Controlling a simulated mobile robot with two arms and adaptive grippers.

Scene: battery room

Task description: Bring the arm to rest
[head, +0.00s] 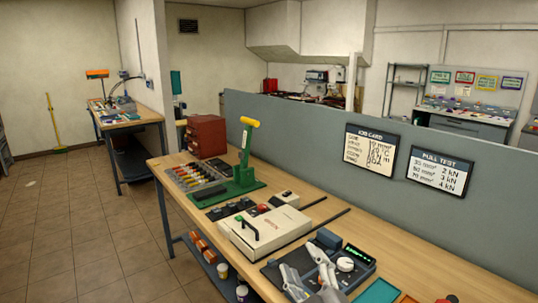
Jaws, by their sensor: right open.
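My right gripper (300,262) shows at the bottom of the head view, right of the middle, with its two pale grey fingers spread apart. Nothing shows between the fingers. In the picture it overlaps a dark device (361,272) with a green display and a white round knob on the wooden bench (429,262). I cannot tell how high the gripper is above the device. My left gripper is not in view.
Farther back stand a green press (240,178) with a yellow-tipped lever and a red drawer box (206,136). A grey partition (300,125) with two sign boards runs along the bench.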

